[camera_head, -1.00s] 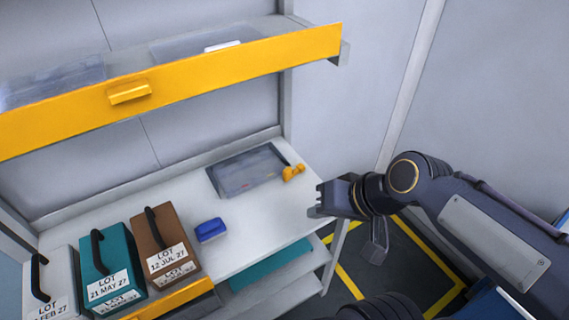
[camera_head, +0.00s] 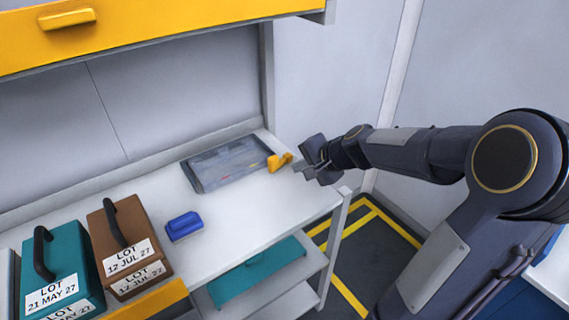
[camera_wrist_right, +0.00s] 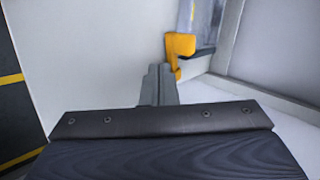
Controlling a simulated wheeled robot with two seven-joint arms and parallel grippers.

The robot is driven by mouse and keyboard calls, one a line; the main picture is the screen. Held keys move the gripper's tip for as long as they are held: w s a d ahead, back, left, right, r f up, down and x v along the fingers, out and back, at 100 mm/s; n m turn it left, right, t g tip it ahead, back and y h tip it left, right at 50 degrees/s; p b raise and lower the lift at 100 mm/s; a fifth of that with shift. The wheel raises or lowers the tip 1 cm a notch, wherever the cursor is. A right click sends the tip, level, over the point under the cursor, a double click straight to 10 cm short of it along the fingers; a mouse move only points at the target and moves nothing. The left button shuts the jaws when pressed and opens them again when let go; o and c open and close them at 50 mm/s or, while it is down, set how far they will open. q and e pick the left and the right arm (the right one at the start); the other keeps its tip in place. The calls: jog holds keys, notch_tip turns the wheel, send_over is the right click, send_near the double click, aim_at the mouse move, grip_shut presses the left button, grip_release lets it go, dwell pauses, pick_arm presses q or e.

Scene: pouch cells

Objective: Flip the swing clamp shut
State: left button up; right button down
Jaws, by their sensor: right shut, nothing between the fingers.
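The swing clamp is a yellow-orange piece (camera_head: 280,162) at the right edge of a flat grey tray or plate (camera_head: 226,163) on the white bench. It also shows in the right wrist view (camera_wrist_right: 179,47), just beyond the fingertips. My right gripper (camera_head: 300,166) is shut and empty, just right of the clamp and close to it. In the right wrist view the closed fingers (camera_wrist_right: 158,80) reach toward the clamp's lower end. I cannot tell whether they touch it. My left gripper is not in view.
A blue block (camera_head: 184,226) lies on the bench (camera_head: 255,208). A brown box (camera_head: 128,250) and a teal box (camera_head: 55,275), both handled and labelled, stand at the left. A yellow-fronted shelf (camera_head: 150,28) hangs above. A teal sheet (camera_head: 256,272) lies on the lower shelf.

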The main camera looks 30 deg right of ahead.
aim_at(274, 161)
jog(key=shift+x, duration=1.15)
jog(key=shift+w+a+r+p, duration=0.1)
jog(key=shift+w+a+p, duration=0.15)
jog(key=shift+w, duration=0.35)
jog(key=shift+w+a+r+p, duration=0.1)
jog(key=shift+w+a+p, duration=0.1)
jog(key=shift+w, duration=0.4)
jog(key=shift+w+a+f, duration=0.1)
jog(key=shift+w+a, duration=0.05)
jog(key=shift+w, duration=0.5)
jog(key=shift+w+a, duration=0.6)
jog(key=shift+a, duration=0.1)
jog(key=shift+d, duration=0.15)
